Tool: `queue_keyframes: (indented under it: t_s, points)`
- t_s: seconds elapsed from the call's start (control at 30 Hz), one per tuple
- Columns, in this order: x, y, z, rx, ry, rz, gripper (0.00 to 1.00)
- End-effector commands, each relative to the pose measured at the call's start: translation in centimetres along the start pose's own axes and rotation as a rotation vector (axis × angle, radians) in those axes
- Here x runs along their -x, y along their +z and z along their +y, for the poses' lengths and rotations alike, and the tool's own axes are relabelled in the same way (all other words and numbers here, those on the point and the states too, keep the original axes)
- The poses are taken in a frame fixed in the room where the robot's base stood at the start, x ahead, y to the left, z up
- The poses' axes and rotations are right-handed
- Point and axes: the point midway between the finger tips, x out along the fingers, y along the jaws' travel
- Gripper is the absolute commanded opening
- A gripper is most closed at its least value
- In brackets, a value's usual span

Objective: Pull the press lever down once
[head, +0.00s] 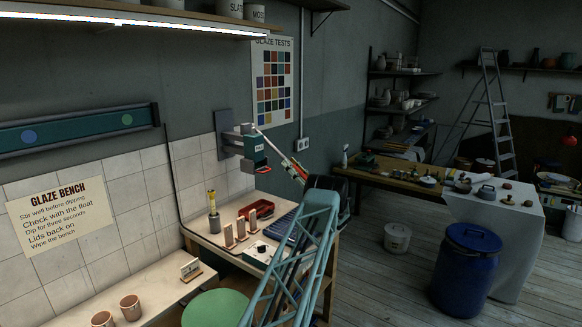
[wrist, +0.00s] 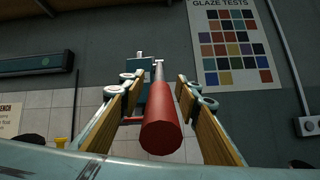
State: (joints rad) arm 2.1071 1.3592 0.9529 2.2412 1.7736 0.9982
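The press (head: 250,152) is a teal and grey machine fixed to the wall at the end of the bench; its body also shows in the wrist view (wrist: 141,98). Its lever slants down from the top of the press towards my gripper (head: 296,168) and ends in a thick red handle (wrist: 161,122). In the wrist view my gripper (wrist: 160,88) is open, with one wood-coloured finger on each side of the handle. A gap shows on both sides, so neither finger appears to touch it. In the head view the handle is largely hidden by my gripper.
Below the press, the bench (head: 206,240) holds a yellow-topped tool (head: 213,205), a red tray (head: 262,208) and upright tiles on stands. The glaze test chart (head: 273,82) hangs on the wall behind. A wooden table (head: 390,172) stands to the right. The air around the handle looks clear.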

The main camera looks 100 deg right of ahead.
Motion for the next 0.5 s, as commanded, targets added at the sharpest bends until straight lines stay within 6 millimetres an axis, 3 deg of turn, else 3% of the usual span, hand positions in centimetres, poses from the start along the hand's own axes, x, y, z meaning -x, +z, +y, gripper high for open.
queue_keyframes:
  t_s: [0.27, 0.5]
  points:
    - [0.8, 0.1, 0.0, 0.001, -0.001, 0.000, 0.30]
    - [3.1, 0.1, 0.0, 0.000, -0.001, 0.000, 0.30]
